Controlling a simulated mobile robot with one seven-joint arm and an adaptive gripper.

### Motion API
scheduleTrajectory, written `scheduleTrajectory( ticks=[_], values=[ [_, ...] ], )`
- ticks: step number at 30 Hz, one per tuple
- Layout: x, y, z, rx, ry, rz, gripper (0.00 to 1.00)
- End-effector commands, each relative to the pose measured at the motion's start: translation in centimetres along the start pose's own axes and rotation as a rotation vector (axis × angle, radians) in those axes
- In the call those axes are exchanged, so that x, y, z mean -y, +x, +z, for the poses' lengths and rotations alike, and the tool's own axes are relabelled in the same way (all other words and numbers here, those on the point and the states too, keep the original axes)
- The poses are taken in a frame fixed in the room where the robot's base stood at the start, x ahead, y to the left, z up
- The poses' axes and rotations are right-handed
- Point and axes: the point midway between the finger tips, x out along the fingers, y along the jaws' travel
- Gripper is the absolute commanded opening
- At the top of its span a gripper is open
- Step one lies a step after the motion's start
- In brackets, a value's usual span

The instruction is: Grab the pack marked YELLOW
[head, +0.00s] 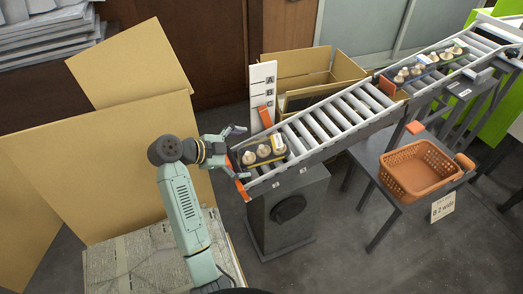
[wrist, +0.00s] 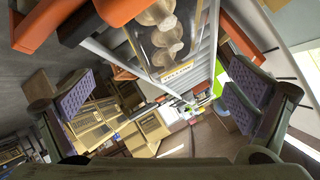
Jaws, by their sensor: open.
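A dark pack of pale mushrooms (head: 262,155) sits at the low end of the roller conveyor, against an orange end stop. In the wrist view the same pack (wrist: 160,40) shows at the top, with a pale yellow label (wrist: 178,73) on its edge; the lettering is too small to read surely. My gripper (head: 236,152) is open and empty, just left of this pack, its fingers pointing toward it. In the wrist view the two padded fingers (wrist: 160,100) are wide apart, with the pack above the gap between them. Further packs (head: 408,75) stand higher on the conveyor.
The roller conveyor (head: 340,118) slopes up to the right. A white board lettered A, B, C (head: 263,90) stands behind its low end, near an open cardboard box (head: 310,68). An orange basket (head: 418,172) sits on a low table at right. Large cardboard (head: 110,150) stands at left.

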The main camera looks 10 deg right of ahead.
Motion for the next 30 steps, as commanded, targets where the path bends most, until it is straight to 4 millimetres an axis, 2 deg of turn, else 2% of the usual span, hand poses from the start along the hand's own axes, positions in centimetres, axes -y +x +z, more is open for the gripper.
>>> scheduleTrajectory(
  ticks=[8,17,25,30],
  values=[
    [0.3,2.4,0.0,-0.001,0.0,0.0,0.99],
    [0.8,6.4,0.4,-0.002,0.002,-0.002,0.99],
    [0.8,6.8,0.5,-0.001,0.001,-0.003,0.99],
    [0.8,6.8,0.5,-0.001,0.002,-0.003,0.88]
  ],
)
